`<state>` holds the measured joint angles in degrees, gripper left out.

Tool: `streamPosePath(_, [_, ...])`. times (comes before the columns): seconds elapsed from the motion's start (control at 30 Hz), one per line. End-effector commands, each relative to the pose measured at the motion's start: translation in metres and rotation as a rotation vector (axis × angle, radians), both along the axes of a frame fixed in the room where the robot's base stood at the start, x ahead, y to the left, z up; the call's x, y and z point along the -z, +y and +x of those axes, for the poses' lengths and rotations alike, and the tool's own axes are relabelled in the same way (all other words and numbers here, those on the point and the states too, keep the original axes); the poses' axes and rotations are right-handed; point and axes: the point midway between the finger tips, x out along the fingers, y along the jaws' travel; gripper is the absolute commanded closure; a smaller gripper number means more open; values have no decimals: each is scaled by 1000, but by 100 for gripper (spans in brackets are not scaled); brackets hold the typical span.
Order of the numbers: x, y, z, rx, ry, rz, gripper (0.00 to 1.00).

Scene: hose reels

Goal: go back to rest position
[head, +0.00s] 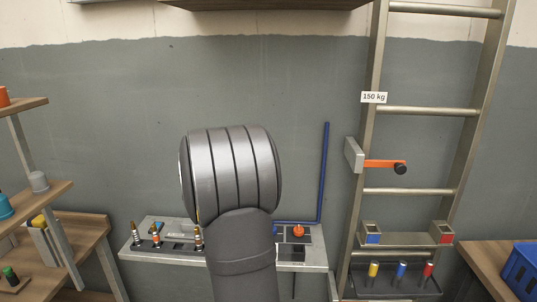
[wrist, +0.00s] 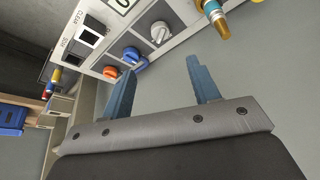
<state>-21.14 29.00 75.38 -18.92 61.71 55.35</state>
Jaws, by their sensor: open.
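My gripper (wrist: 160,65) shows in the wrist view with its two blue fingers spread apart and nothing between them. Beyond the fingertips is a pale panel (wrist: 185,42) with a white knob (wrist: 159,33), a blue part (wrist: 132,55) and an orange knob (wrist: 110,71). The fingers appear apart from these, though the exact gap cannot be told. In the head view my own dark grey arm stands in the middle and hides the gripper and part of the wall bench (head: 313,258).
Brass-tipped fittings (head: 135,232) stand on the bench's left part; an orange knob (head: 298,231) and blue pipe (head: 325,175) are on its right. A metal ladder (head: 430,111) carries an orange lever (head: 382,164). Shelves (head: 40,192) stand left, a blue crate (head: 522,270) right.

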Motion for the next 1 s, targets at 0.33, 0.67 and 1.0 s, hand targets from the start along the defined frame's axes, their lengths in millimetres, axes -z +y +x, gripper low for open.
streamPosePath(0.33, [67, -13, 24, 1, 3, -2, 44])
streamPosePath(0.67, [120, -23, 44, 0, 1, 0, 44])
streamPosePath(1.0, [136, -26, 51, -3, -2, 0, 44])
